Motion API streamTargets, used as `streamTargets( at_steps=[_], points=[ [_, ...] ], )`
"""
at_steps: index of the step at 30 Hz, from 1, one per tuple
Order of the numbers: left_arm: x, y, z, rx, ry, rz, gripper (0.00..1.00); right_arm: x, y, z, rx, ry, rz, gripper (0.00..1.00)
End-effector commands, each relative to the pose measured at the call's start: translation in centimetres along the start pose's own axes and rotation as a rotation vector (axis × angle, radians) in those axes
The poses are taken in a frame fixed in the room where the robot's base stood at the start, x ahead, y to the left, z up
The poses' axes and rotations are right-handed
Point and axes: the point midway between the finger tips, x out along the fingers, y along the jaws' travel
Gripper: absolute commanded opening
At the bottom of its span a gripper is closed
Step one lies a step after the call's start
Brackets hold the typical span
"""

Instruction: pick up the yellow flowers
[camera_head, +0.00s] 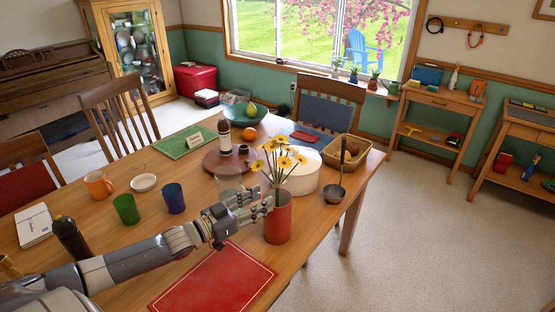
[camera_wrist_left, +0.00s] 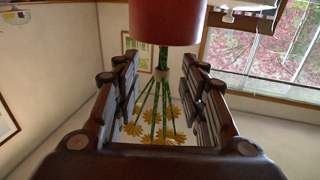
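The yellow flowers (camera_head: 278,160) stand upright on green stems in a red cylindrical vase (camera_head: 278,222) near the table's right front edge. My left gripper (camera_head: 262,201) reaches in from the left, at stem height by the vase's rim. In the left wrist view the picture is upside down: the vase (camera_wrist_left: 168,20) is at the top and the yellow flowers (camera_wrist_left: 150,135) hang below. There the left gripper (camera_wrist_left: 161,66) is open, one finger on each side of the stems, with gaps showing between. My right gripper is not in view.
A glass jar (camera_head: 229,184), white round box (camera_head: 299,177) and ladle (camera_head: 336,190) stand close behind the vase. A blue cup (camera_head: 174,198), green cup (camera_head: 127,209) and dark bottle (camera_head: 70,236) are near my left arm. A red mat (camera_head: 214,283) lies in front.

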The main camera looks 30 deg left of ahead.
Motion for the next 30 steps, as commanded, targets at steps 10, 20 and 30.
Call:
streamTargets(
  at_steps=[10,20,30],
  points=[
    [2.0,0.0,0.0,0.001,-0.001,0.0,0.39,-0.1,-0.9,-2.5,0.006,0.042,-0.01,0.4],
    [4.9,0.0,-0.1,0.002,0.001,-0.001,0.39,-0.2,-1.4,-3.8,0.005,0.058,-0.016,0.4],
    [7.3,0.0,0.0,0.001,-0.002,0.0,0.39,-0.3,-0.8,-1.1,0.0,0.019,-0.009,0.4]
  ],
)
